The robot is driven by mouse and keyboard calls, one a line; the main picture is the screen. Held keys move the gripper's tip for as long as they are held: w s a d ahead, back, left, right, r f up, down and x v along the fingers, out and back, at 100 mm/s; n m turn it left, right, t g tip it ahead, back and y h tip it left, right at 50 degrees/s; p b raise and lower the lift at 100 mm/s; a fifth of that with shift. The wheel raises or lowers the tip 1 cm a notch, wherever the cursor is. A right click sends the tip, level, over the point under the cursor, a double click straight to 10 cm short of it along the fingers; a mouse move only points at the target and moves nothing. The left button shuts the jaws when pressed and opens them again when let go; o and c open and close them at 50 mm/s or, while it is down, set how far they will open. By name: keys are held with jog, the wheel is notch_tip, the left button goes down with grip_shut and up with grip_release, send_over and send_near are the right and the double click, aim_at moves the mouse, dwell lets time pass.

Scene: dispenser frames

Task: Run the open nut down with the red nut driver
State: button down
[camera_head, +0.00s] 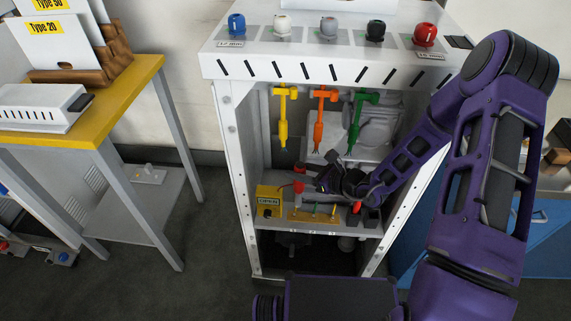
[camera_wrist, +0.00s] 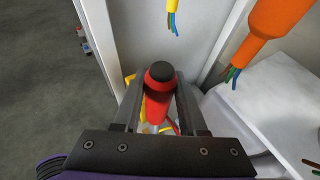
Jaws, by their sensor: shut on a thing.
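The red nut driver (camera_wrist: 157,92), with a black cap, stands between the two fingers of my gripper (camera_wrist: 160,100) in the wrist view. The fingers are shut on it. In the head view my gripper (camera_head: 308,181) is inside the white frame, above the shelf, and the red driver (camera_head: 298,187) shows at its left end. Below it a yellow strip with several small upright pieces (camera_head: 312,214) lies on the shelf. I cannot tell which of them is the open nut. The driver's lower tip is hidden in the wrist view.
A yellow labelled box (camera_head: 269,201) stands left on the shelf. Yellow (camera_head: 283,118), orange (camera_head: 318,118) and green (camera_head: 356,120) tools hang above. A small red-topped piece (camera_head: 357,207) stands by black holders at the right. The frame's side posts (camera_head: 240,170) bound the space.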

aim_at(303, 187)
jog(key=shift+w+a+f, duration=0.15)
jog(key=shift+w+a, duration=0.05)
jog(key=shift+a, duration=0.35)
jog(key=shift+d, duration=0.1)
jog(key=shift+f, duration=0.15)
jog(key=shift+f+b, duration=2.45)
jog(key=shift+f, duration=0.1)
jog(key=shift+f+b, duration=0.3)
jog(key=shift+b, duration=0.1)
jog(key=shift+s+f, duration=0.1)
jog(key=shift+f, duration=0.05)
dwell(1.4)
